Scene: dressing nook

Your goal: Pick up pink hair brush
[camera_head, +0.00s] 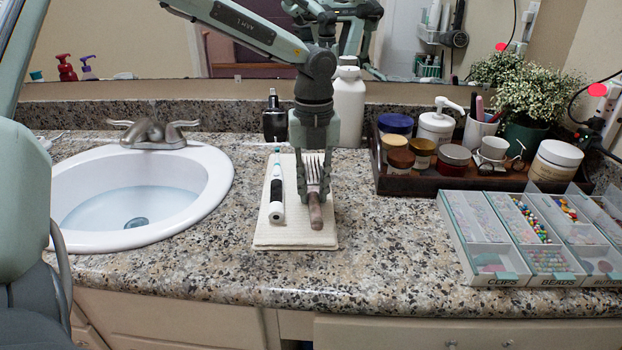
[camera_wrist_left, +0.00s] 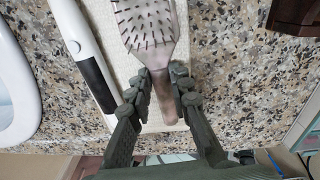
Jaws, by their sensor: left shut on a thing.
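The hair brush (camera_head: 316,212) has a dull pinkish-brown handle and a paddle head with dark bristles. It is over a folded cream towel (camera_head: 290,238), handle towards the counter's front edge. My left gripper (camera_head: 313,192) reaches down from above and is shut on the brush, hiding part of it in the head view. In the left wrist view the fingers (camera_wrist_left: 160,95) hold the handle just below the bristled head (camera_wrist_left: 147,22), bristles facing the camera. I cannot tell whether the brush is clear of the towel. My right gripper is not in view.
A white and black electric toothbrush (camera_head: 277,190) lies close left of the brush. A sink (camera_head: 215,190) is further left. A dark tray (camera_head: 405,186) of jars and a compartment box (camera_head: 480,272) stand right. A white bottle (camera_head: 348,105) and dark bottle (camera_head: 274,122) are behind.

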